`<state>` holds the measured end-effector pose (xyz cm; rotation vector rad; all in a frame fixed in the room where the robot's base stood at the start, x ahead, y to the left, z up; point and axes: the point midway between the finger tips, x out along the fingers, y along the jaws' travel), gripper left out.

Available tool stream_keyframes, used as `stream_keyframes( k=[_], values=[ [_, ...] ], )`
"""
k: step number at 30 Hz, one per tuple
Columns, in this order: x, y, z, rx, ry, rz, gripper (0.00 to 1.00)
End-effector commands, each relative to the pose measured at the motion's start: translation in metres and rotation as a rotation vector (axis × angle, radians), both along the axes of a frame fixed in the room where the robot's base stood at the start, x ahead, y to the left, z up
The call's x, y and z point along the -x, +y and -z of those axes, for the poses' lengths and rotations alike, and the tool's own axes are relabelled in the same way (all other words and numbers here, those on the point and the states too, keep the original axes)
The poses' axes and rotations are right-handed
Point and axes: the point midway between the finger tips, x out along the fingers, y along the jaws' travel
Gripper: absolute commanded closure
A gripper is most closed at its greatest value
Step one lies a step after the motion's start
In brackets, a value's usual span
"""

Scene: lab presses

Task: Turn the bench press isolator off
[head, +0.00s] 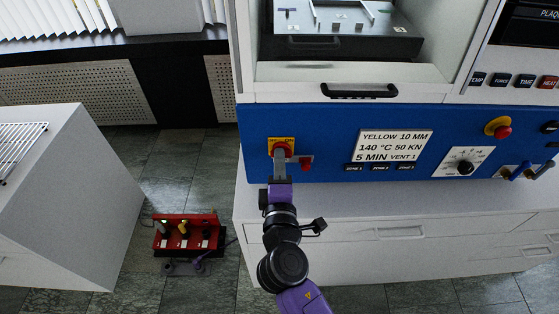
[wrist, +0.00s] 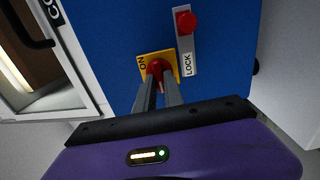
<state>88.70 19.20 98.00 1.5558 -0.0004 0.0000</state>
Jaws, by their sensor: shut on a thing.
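The isolator is a red rotary knob (head: 281,149) on a yellow plate (head: 271,142), at the left end of the blue press panel. ON is legible on the plate. In the wrist view the red knob (wrist: 157,66) sits between my finger ends, on the yellow plate (wrist: 143,72) with ON at its left. My gripper (head: 280,157) is shut on the knob, and its fingers (wrist: 158,84) hide part of it. I cannot tell exactly which way the knob points. A red lock button (wrist: 187,22) on a plate marked LOCK stands beside the isolator and is also in the head view (head: 305,163).
A yellow-and-red stop button (head: 498,127), a dial (head: 464,167) and a label (head: 393,146) are further right on the panel. A red box with levers (head: 187,234) stands on the floor left of my arm.

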Motion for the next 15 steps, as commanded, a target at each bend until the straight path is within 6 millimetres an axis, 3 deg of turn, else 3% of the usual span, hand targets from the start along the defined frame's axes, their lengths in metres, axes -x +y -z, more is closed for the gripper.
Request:
stream_keyframes(
  k=[1,2,5,15],
  values=[
    [0.0008,0.0011,0.0016,0.003,0.002,-0.002,1.00],
    [0.0008,0.0011,0.0016,0.003,0.002,-0.002,0.83],
    [0.0007,0.0009,0.0015,0.002,0.002,-0.002,0.65],
    [0.0023,0.0005,0.0010,0.000,0.001,-0.001,0.65]
  ],
)
